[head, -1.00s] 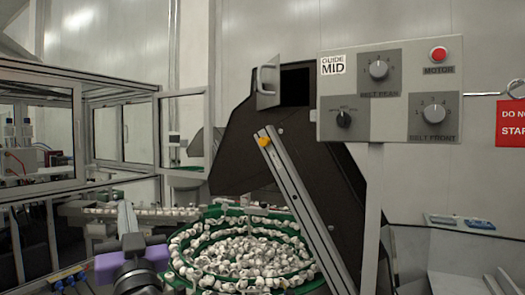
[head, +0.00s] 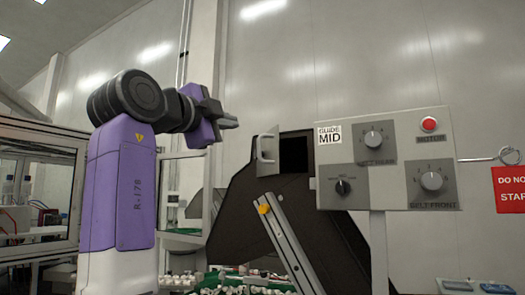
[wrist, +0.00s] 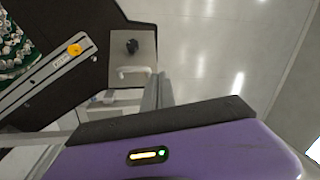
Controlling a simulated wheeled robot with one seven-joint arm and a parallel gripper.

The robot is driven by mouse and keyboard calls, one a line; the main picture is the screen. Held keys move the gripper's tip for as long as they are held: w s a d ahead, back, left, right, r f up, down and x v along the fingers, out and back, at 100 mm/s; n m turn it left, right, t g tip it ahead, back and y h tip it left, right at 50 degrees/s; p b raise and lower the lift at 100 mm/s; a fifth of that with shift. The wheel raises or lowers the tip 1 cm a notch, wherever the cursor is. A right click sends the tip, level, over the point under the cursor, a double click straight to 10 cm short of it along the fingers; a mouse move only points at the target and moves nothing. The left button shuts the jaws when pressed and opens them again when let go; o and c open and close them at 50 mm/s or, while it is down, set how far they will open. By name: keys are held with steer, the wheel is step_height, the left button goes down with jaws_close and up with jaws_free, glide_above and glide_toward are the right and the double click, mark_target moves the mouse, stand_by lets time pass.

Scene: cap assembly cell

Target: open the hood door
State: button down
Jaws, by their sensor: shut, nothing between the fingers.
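The hood door (head: 267,148) is a small light grey panel with a pale bar handle. It is on the dark hood in the head view and stands out at an angle, beside a black opening (head: 297,153). The wrist view shows a grey panel (wrist: 118,48) with a dark knob and a white bar handle (wrist: 133,72). My gripper (head: 236,123) is shut and empty, up and left of the door in the head view and apart from it. In the wrist view the fingers (wrist: 157,92) lie right of the handle.
A control box (head: 385,160) with knobs and a red button stands right of the hood. A rail (head: 287,243) with a yellow knob (head: 264,208) slopes across the hood front. A glazed cabinet (head: 35,190) is at left. Open air lies above the hood.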

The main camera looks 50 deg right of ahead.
step_height(320, 180, down, 4)
steer(key=s+f+m+g+y, duration=0.1)
steer(key=s+m+g, duration=0.1)
steer(key=m+g, duration=0.15)
steer(key=m+p, duration=0.1)
steer(key=p, duration=0.2)
glide_toward(273, 153)
steer(key=shift+t, duration=0.25)
steer(key=d, duration=0.4)
steer(key=shift+d+r, duration=0.1)
steer(key=shift+d, duration=0.25)
steer(key=shift+a, duration=0.1)
